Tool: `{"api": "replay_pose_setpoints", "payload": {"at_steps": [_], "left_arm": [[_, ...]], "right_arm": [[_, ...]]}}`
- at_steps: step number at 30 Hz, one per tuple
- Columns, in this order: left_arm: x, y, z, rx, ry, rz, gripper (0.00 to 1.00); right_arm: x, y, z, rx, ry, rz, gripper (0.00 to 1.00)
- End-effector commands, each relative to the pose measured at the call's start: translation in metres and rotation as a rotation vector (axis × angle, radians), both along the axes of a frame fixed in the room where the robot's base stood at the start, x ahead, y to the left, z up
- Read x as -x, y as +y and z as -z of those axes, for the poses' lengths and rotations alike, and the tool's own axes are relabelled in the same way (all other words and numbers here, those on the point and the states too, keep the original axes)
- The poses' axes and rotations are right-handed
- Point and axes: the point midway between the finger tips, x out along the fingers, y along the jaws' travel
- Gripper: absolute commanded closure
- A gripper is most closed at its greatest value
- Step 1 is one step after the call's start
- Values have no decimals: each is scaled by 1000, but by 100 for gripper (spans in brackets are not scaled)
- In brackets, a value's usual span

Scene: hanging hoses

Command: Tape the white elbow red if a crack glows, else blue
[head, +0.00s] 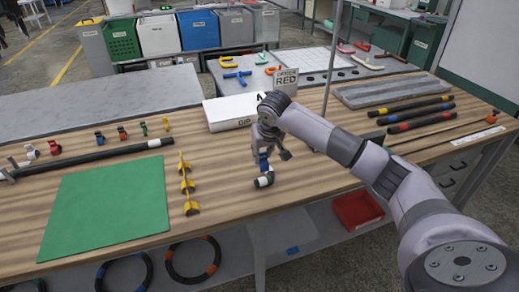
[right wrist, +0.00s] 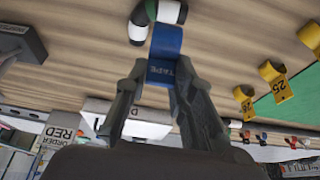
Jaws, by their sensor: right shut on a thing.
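My right gripper (head: 265,150) reaches down over the middle of the bench, shut on a blue tape piece (head: 264,163). In the right wrist view the blue tape (right wrist: 167,43), marked TAPE, sits between the fingertips (right wrist: 162,68). A short bent piece with white, black and green parts (head: 264,181) is just below the tape; it shows at the top of the right wrist view (right wrist: 139,31), and appears to be the white elbow. The tape overlaps it in both views; I cannot tell whether they touch. No glow shows on its visible part. My left gripper is out of view.
A sign reading ORDER RED (head: 286,80) stands behind a white box (head: 222,113). Yellow numbered holders (head: 187,185) and a green mat (head: 108,206) lie to the left. Black hoses with coloured bands (head: 417,113) lie at the right. The bench's front middle is clear.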

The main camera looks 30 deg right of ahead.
Motion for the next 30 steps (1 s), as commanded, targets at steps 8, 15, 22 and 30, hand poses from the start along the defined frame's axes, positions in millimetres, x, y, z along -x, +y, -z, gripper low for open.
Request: {"api": "replay_pose_setpoints", "payload": {"at_steps": [8, 15, 22, 30], "left_arm": [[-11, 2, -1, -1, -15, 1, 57], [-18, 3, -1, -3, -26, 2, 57], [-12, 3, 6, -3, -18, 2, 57], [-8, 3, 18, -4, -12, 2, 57]], "right_arm": [[1, -1, 0, 1, -2, -2, 100], [1, -1, 1, 1, -3, 3, 100], [1, 0, 7, -3, -3, 8, 100], [1, 0, 23, -2, -2, 9, 100]]}}
